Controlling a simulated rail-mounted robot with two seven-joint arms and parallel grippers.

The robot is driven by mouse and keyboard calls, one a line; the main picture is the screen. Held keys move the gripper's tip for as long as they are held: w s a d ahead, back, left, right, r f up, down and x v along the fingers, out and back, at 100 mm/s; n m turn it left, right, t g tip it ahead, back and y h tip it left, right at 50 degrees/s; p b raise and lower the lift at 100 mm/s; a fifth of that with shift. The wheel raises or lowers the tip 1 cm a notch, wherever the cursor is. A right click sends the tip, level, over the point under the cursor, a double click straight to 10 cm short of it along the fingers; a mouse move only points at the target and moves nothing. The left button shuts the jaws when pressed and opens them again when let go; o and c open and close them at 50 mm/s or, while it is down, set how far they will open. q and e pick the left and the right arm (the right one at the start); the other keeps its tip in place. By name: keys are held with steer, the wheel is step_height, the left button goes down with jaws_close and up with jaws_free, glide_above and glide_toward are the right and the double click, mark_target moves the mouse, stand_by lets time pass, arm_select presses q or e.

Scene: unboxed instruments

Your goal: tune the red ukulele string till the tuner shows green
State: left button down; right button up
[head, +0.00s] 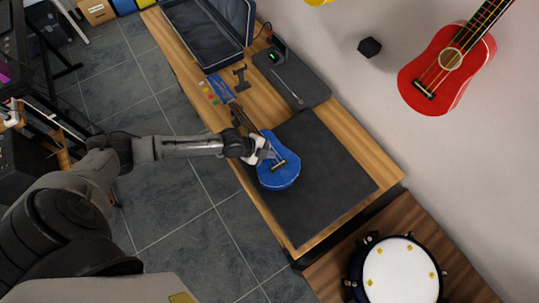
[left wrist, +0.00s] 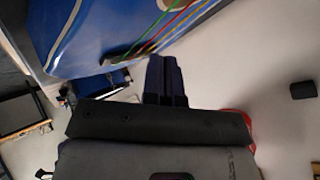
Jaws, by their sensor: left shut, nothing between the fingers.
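A blue ukulele (head: 279,172) lies on the dark mat on the workbench, its neck pointing to the upper left. In the left wrist view its blue body (left wrist: 95,35) fills the top, with red, green and yellow strings (left wrist: 165,28) across it. My left gripper (head: 264,153) is over the ukulele body, near the strings. Its fingers (left wrist: 165,78) are together with nothing between them. I cannot tell whether they touch a string. A small dark device (head: 277,50) with a green glow stands on a grey pad; I cannot read it. My right gripper is out of view.
The dark mat (head: 335,185) is bare to the right of the ukulele. An open case (head: 205,35) lies at the bench's far end. Small coloured pieces (head: 208,91) lie by the neck. A red ukulele (head: 445,75) hangs on the wall. A drum (head: 400,275) stands lower right.

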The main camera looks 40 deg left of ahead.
arm_select(q)
steer(key=shift+f+b, duration=0.3)
stand_by(0.4)
steer(key=shift+r, duration=0.2)
steer(key=shift+r+p, duration=0.55)
steer(key=shift+p, duration=0.05)
step_height(320, 180, up, 5)
steer(key=p, duration=0.4)
stand_by(0.7)
